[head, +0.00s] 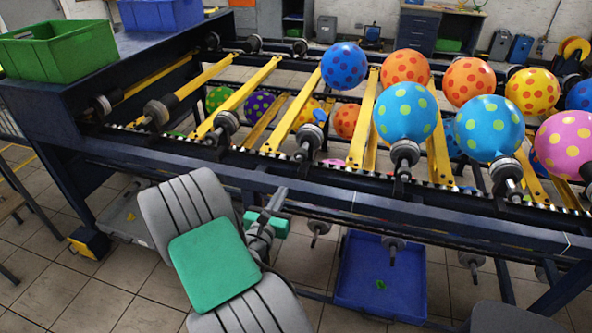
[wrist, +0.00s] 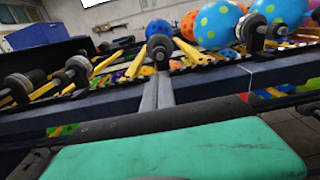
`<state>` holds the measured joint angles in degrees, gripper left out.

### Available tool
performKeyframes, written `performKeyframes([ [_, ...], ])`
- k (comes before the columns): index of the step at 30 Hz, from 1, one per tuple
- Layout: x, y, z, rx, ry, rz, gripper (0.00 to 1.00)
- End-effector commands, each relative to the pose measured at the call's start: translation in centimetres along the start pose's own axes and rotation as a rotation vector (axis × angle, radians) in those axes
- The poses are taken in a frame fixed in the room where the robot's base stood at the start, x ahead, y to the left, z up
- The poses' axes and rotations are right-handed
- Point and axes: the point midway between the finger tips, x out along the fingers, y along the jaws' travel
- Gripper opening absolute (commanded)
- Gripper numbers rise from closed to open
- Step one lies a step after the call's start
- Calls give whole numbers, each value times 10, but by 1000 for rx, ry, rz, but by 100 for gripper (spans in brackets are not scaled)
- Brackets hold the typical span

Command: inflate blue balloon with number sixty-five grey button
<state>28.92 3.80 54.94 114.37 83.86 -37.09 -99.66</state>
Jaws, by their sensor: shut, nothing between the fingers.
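I cannot make out a grey button or a number sixty-five in either view. My gripper (head: 278,194) is shut and empty, in front of the near rail, left of the light blue balloons. In the wrist view its fingers (wrist: 158,92) point toward a nozzle.
The dark machine frame (head: 330,192) runs across the view, with yellow bars and several empty nozzles on its left half. Orange, yellow and pink balloons fill the right. A green crate (head: 60,52) stands upper left. A blue bin (head: 382,285) lies under the frame.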

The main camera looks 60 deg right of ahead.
Motion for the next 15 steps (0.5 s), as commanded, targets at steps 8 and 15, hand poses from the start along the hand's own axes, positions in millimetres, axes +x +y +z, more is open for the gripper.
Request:
performKeyframes([
  [8, 10, 0, 2, 8, 2, -3, 0],
  [15, 58, -2, 3, 10, 0, -7, 0],
])
